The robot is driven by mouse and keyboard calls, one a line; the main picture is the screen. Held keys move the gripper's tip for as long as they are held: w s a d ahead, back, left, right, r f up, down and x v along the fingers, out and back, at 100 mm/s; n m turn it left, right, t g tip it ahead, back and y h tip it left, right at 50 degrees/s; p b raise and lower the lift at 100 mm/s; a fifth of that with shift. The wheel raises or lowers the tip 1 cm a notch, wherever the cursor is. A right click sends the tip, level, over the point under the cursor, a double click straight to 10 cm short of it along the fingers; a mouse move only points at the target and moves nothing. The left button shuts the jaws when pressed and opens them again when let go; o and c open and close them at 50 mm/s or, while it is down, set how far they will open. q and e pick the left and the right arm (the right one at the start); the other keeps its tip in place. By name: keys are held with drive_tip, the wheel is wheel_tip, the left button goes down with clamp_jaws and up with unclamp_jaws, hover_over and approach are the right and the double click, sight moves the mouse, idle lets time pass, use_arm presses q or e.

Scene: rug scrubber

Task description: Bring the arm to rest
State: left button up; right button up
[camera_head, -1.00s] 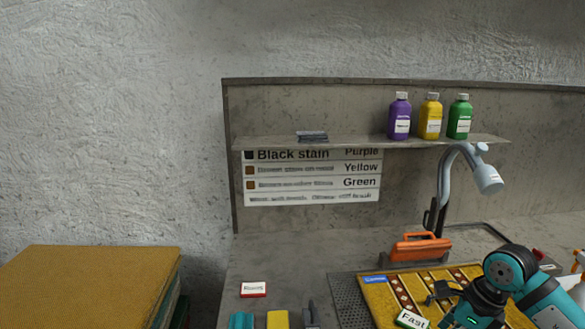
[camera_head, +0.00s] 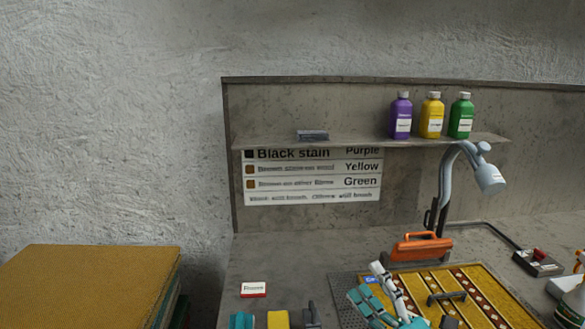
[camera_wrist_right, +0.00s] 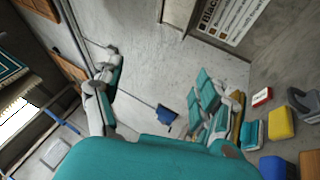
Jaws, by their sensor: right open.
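My right gripper (camera_head: 368,282) is in the lower middle of the head view, in front of the patterned yellow-brown rug (camera_head: 487,292). Its teal and white fingers point up and stand apart, with nothing visible between them. In the right wrist view its two fingers (camera_wrist_right: 160,88) are spread wide with bare room between. The gripper covers the rug's left part and most of a blue label there. My left gripper is not in view.
An orange-handled tool (camera_head: 420,247) stands behind the rug, and a grey lamp-like spout (camera_head: 488,178) arches above. Purple (camera_head: 400,118), yellow (camera_head: 432,118) and green (camera_head: 461,118) bottles stand on the shelf (camera_head: 350,143). A red-edged card (camera_head: 253,289) lies left on the counter.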

drive_tip(key=s+d+f+m+g+h, duration=0.3)
drive_tip(key=d+f+m+h, duration=0.2)
drive_tip(key=f+m+h, duration=0.3)
drive_tip(key=s+d+f+m+g+h, duration=0.3)
drive_tip(key=d+f+m+h, duration=0.25)
drive_tip(key=f+m, duration=0.4)
drive_tip(key=s+a+f+m+g+y, duration=0.1)
drive_tip(key=s+a+f+m+g, duration=0.15)
drive_tip(key=s+f+g, duration=0.55)
drive_tip(key=s+a+f+m+g+y, duration=0.1)
drive_tip(key=s+f+m+g+y, duration=0.2)
drive_tip(key=s, duration=0.9)
wheel_tip(320, 180, down, 27)
drive_tip(key=s+h, duration=0.1)
drive_tip(key=h, duration=0.1)
drive_tip(key=s+d+f+g, duration=0.1)
drive_tip(key=s+d+f, duration=0.2)
drive_tip(key=s+f, duration=1.3)
drive_tip(key=shift+s+f+n, duration=0.2)
drive_tip(key=shift+s+n, duration=0.2)
